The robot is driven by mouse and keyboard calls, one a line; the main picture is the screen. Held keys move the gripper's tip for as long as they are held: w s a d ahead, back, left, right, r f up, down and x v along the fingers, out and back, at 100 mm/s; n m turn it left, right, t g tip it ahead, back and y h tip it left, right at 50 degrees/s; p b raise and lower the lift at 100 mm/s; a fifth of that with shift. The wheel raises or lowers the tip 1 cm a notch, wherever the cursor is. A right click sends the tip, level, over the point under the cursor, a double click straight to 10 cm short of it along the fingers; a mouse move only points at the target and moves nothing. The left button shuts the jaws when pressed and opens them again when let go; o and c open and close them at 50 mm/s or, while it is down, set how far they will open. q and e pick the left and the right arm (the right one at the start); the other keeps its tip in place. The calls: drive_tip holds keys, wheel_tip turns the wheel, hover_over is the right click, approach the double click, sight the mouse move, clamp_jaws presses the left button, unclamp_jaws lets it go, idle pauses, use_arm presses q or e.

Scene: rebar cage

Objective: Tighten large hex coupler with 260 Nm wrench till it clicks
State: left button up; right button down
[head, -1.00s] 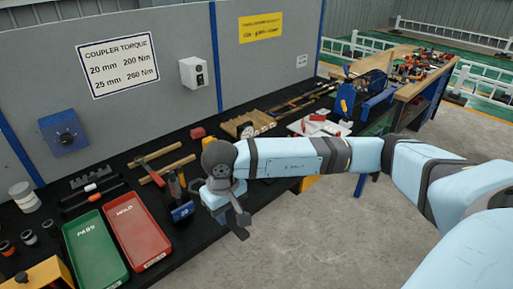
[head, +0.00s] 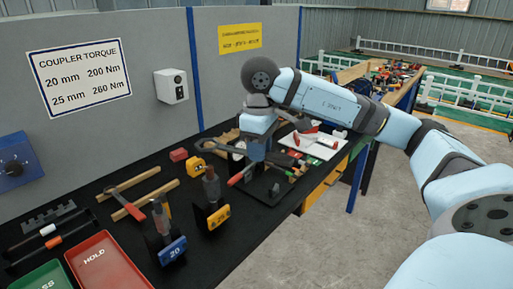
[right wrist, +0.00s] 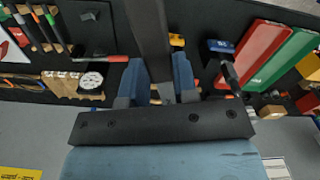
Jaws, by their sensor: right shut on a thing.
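My right gripper (head: 256,168) is low over the black bench top. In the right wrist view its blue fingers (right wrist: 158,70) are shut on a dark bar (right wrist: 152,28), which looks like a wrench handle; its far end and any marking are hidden. A red grip (head: 240,177) shows just left of the gripper. A dark upright coupler (head: 212,187) stands at the yellow-labelled stand (head: 218,217), left of the gripper and apart from it. Another coupler (head: 160,217) stands at the blue stand marked 20 (head: 172,250). My left gripper is out of view.
The red HOLD tray (head: 98,262) and a green tray (head: 45,276) lie at front left. A hammer (head: 125,203) and wooden bars lie behind the stands. A white board (head: 315,146) lies to the right. The wall sign (head: 80,77) gives 25 mm 260 Nm.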

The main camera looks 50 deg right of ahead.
drive_tip(key=shift+f+b, duration=0.15)
drive_tip(key=shift+b, duration=0.15)
drive_tip(key=shift+w+f+b, duration=0.15)
drive_tip(key=shift+f+b, duration=0.5)
drive_tip(key=shift+b, duration=0.05)
use_arm(q)
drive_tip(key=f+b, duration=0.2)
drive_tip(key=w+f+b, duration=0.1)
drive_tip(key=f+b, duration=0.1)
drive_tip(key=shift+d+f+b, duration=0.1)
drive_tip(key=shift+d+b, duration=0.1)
drive_tip(key=shift+b, duration=0.15)
use_arm(e)
wheel_tip(320, 180, down, 4)
drive_tip(key=shift+f, duration=0.2)
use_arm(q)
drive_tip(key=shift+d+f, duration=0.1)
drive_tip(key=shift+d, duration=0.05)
